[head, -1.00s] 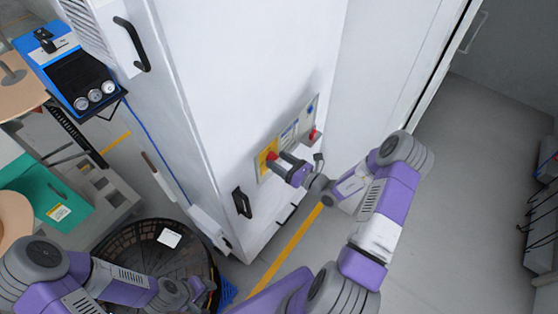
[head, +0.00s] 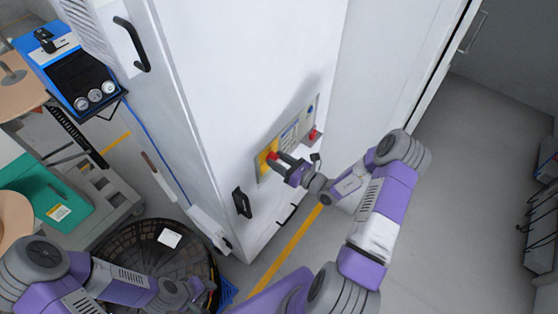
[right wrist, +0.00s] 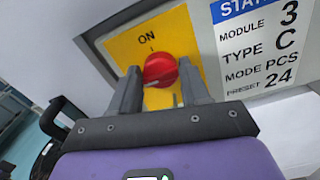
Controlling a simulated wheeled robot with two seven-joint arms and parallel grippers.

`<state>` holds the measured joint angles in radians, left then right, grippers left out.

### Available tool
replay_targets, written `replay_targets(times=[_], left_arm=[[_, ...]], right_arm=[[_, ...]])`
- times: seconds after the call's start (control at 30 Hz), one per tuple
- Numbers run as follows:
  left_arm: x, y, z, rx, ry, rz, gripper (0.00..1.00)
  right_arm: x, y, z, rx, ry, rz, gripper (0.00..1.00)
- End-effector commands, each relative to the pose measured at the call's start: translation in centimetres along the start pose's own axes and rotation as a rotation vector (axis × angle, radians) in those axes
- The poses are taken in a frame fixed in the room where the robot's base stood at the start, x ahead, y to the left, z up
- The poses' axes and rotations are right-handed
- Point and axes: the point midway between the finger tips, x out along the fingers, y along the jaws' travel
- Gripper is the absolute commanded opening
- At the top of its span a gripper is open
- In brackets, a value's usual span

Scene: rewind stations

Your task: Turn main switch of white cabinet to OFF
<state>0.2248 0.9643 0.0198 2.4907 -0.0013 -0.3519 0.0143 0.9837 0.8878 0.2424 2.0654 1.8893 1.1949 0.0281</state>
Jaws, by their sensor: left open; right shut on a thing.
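The white cabinet (head: 250,70) stands in the middle of the head view. Its main switch is a red knob (right wrist: 160,69) on a yellow plate (right wrist: 123,46) marked ON with a small tick; the knob also shows in the head view (head: 272,156). My right gripper (right wrist: 161,82) is shut on the red knob, one finger on each side. The knob's exact pointing direction is hard to tell, and the lower plate is hidden by my gripper. My left gripper (head: 190,293) is open and empty, low in the head view, over the black round basket.
A label panel (right wrist: 262,45) reading module 3, type C sits right of the switch. A red button (head: 314,134) is further right. A black handle (head: 242,203) is left below the switch. The black basket (head: 130,232) stands at lower left.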

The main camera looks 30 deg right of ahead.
Motion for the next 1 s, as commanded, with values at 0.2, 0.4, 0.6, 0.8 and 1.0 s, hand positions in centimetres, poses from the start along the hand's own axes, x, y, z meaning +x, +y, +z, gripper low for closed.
replay_targets(times=[0.2,0.4,0.6,0.8,1.0], left_arm=[[0.0,0.0,0.0,0.000,0.000,0.000,0.43],[0.0,0.0,0.0,0.000,0.000,0.000,0.43],[0.0,0.0,0.0,0.000,0.000,0.000,0.43],[0.0,0.0,0.0,0.000,0.000,0.000,0.43],[-0.1,0.1,0.0,0.000,0.000,0.000,0.43]], right_arm=[[0.0,0.0,0.0,-0.015,0.000,0.000,0.16],[0.0,0.0,0.0,-0.014,0.000,0.000,0.64],[0.0,0.0,0.0,-0.014,0.000,0.000,0.69],[-0.7,-0.1,0.0,-0.013,0.001,-0.002,0.69],[-3.9,-0.1,0.0,-0.014,0.002,-0.004,0.69]])
